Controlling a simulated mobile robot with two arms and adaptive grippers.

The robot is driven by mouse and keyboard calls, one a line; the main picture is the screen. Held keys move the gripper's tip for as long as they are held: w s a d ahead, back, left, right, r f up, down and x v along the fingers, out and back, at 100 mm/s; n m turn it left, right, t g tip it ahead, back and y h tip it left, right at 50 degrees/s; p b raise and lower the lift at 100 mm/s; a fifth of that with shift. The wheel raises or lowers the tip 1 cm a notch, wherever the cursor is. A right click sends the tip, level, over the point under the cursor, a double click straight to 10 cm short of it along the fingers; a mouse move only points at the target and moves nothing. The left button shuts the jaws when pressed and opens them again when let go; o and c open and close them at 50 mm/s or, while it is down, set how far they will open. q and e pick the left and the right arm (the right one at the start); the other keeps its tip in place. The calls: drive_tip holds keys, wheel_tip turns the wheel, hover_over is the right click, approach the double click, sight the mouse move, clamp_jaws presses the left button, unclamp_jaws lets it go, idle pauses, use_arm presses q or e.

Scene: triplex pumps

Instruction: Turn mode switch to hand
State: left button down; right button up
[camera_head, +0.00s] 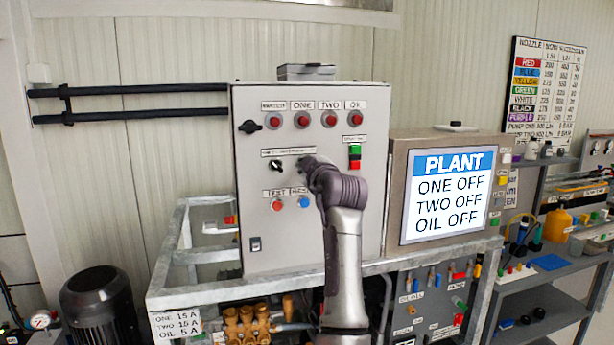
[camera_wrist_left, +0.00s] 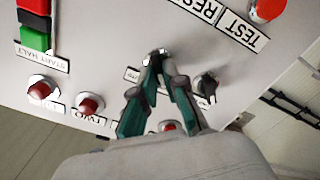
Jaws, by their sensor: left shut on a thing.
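The grey control panel (camera_head: 350,240) faces me in the head view. My left gripper (camera_head: 306,163) is at the middle of its face, in the row under the lamps. In the left wrist view the two green-and-grey fingers (camera_wrist_left: 158,62) are closed together on a small dark switch knob (camera_wrist_left: 155,54), mostly hidden between the tips. A second black selector knob (camera_head: 275,165) stands just left of the gripper; it also shows in the left wrist view (camera_wrist_left: 207,87). The labels by these knobs are too small to read, so I cannot tell which position the held knob points to.
Near the gripper are the green and red start/halt buttons (camera_head: 354,156), the red test button (camera_head: 277,205) and the blue button (camera_head: 303,201). Red lamps (camera_head: 302,120) line the top. The plant screen (camera_head: 448,195) reads ONE OFF, TWO OFF, OIL OFF.

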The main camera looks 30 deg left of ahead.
use_arm(q)
drive_tip(key=shift+n, duration=0.4)
drive_tip(key=c, duration=1.2)
unclamp_jaws()
drive_tip(key=shift+w+a, duration=0.1)
